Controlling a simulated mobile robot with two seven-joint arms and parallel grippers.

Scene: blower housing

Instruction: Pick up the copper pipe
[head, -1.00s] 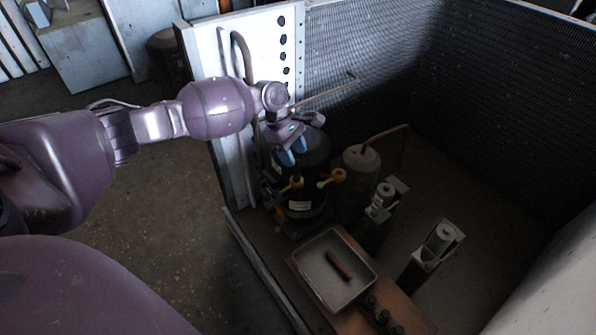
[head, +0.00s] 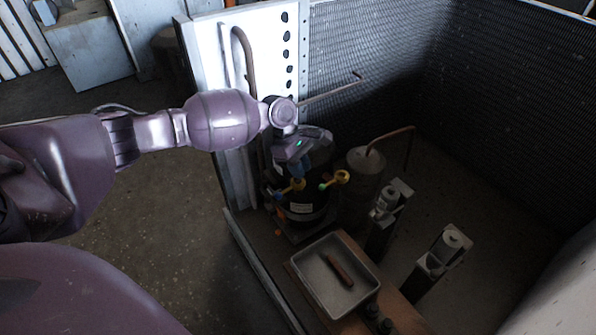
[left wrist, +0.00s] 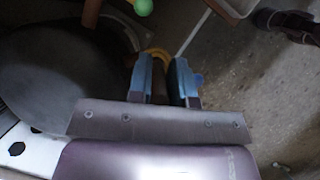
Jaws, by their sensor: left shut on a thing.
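My left gripper (head: 297,168) points down at the dark, round compressor (head: 312,200) inside the housing. In the left wrist view its two blue fingers (left wrist: 165,85) are closed on a narrow brown piece (left wrist: 160,88), which looks like the copper pipe. Most of that piece is hidden by the fingers. A yellow ring (left wrist: 155,54) shows just beyond the fingertips. A separate brown, pipe-like piece (head: 340,270) lies in the shallow grey tray (head: 312,279). My right gripper is not in view.
A yellow fitting (head: 342,177) and blue and green ends sit close around the gripper. A grey cylinder (head: 366,163) with a bent copper tube (head: 392,137) stands to the right. A perforated white panel (head: 262,50) and mesh walls (head: 500,90) enclose the space.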

